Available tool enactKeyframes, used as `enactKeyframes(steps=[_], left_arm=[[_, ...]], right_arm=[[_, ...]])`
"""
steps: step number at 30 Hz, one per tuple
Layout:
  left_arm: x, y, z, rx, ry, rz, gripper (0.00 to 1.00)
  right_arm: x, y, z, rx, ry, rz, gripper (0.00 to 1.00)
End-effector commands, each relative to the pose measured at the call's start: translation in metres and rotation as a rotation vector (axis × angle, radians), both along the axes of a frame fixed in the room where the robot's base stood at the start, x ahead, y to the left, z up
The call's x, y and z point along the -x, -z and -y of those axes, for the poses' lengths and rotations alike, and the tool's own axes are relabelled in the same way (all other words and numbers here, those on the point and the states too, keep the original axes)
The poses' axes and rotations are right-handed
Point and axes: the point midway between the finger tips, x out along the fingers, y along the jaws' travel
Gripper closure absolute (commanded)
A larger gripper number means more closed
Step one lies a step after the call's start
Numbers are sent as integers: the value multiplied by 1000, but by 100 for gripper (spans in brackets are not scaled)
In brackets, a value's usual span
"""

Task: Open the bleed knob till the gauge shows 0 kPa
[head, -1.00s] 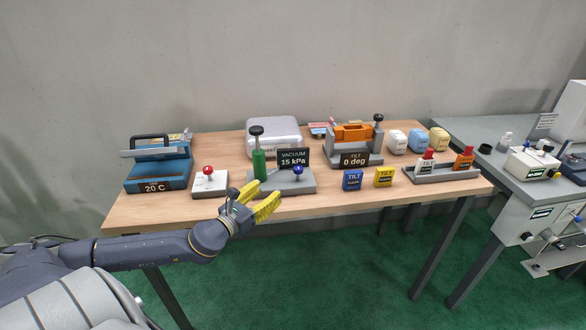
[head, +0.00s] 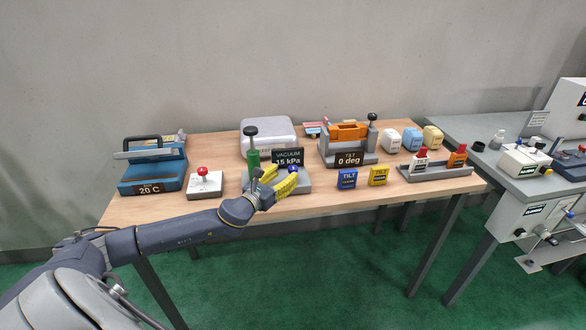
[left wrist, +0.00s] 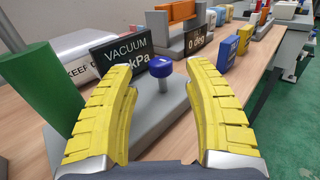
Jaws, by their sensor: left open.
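The vacuum station is a grey base (head: 303,182) with a green cylinder (head: 253,158) and a dark gauge sign (head: 288,157) reading "VACUUM 15 kPa". The bleed knob is a blue knob on a grey post; in the left wrist view the knob (left wrist: 174,68) stands between my fingers, farther out, with no finger visibly touching it. In the head view the knob (head: 293,168) is partly covered by a yellow finger. My left gripper (head: 279,176) is open and empty at the front of the base; its yellow fingers (left wrist: 168,85) also show in the left wrist view. My right gripper is not in view.
A white box with a red knob (head: 204,183) and a blue 20 C unit (head: 153,170) stand left. The orange tilt stand (head: 349,143), a blue block (head: 347,179) and a yellow block (head: 379,175) stand right. The table's front edge is below the gripper.

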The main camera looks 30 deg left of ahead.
Motion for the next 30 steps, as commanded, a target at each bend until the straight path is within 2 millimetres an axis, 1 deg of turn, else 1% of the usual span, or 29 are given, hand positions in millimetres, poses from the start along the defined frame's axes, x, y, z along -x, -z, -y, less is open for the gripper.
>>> enactKeyframes(steps=[1,3,12,19,30], left_arm=[[-8,-1,0,2,-2,2,48],[-17,-1,1,2,-1,2,48],[-45,0,2,1,-1,1,48],[-55,0,3,1,0,0,48],[-56,0,3,1,0,0,49]], right_arm=[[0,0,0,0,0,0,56],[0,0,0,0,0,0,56],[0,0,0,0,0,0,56],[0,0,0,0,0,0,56],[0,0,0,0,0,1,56]])
